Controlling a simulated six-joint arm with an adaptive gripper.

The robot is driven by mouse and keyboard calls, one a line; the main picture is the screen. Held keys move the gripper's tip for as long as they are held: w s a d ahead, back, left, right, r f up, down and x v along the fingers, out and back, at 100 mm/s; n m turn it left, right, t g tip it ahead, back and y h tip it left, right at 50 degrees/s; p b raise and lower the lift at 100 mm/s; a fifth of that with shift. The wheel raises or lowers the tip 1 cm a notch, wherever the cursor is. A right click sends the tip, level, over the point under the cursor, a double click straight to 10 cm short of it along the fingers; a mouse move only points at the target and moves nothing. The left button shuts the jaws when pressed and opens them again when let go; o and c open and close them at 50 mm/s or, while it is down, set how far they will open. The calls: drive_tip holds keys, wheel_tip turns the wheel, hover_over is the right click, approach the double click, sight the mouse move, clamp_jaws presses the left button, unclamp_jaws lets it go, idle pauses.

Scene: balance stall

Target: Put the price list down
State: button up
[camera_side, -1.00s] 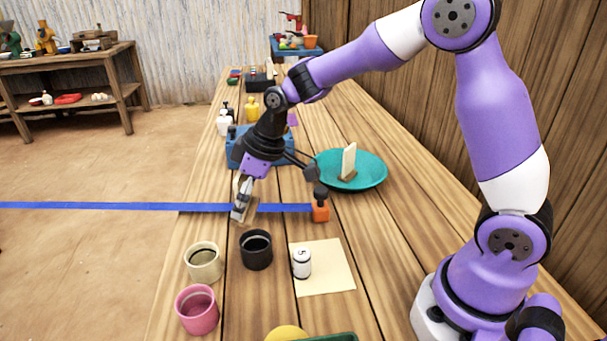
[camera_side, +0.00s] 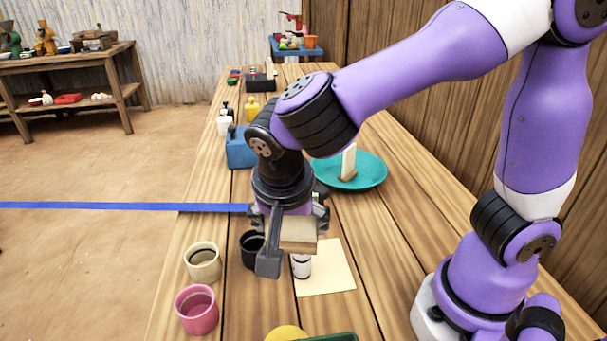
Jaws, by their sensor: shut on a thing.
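My gripper (camera_side: 292,248) points down over the near middle of the table. It is shut on a tan, flat-faced block-like piece (camera_side: 299,232), which I take to be the price list; its front shows no readable writing. The cylinder stands on a cream sheet (camera_side: 332,276). The gap below the held piece cannot be judged exactly.
A cream cup (camera_side: 203,262) and pink cup (camera_side: 197,312) stand at the left edge. A teal plate (camera_side: 373,172) holds an upright white piece (camera_side: 348,161). A blue box (camera_side: 238,150) is further back. Bare wood lies right of the sheet.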

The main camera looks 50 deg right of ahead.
drive_tip(key=s+d+r+m+g, duration=0.2)
drive_tip(key=s+m+g, duration=0.5)
drive_tip(key=m, duration=0.8)
drive_tip(key=shift+t+y, duration=0.4)
drive_tip(key=shift+t, duration=0.3)
drive_tip(key=w+d+f, duration=0.1)
drive_tip(key=d+f, duration=0.1)
drive_tip(key=d, duration=0.1)
drive_tip(key=w+d+f, duration=0.1)
drive_tip(key=d+f, duration=0.2)
drive_tip(key=d, duration=0.1)
drive_tip(key=d+f, duration=0.2)
drive_tip(key=d, duration=0.1)
drive_tip(key=shift+w+d+f, duration=0.25)
drive_tip(key=shift+w+d, duration=0.05)
drive_tip(key=shift+w, duration=0.1)
drive_tip(key=shift+f, duration=1.95)
drive_tip(key=o, duration=0.8)
drive_tip(key=shift+f, duration=0.1)
drive_tip(key=shift+o, duration=0.2)
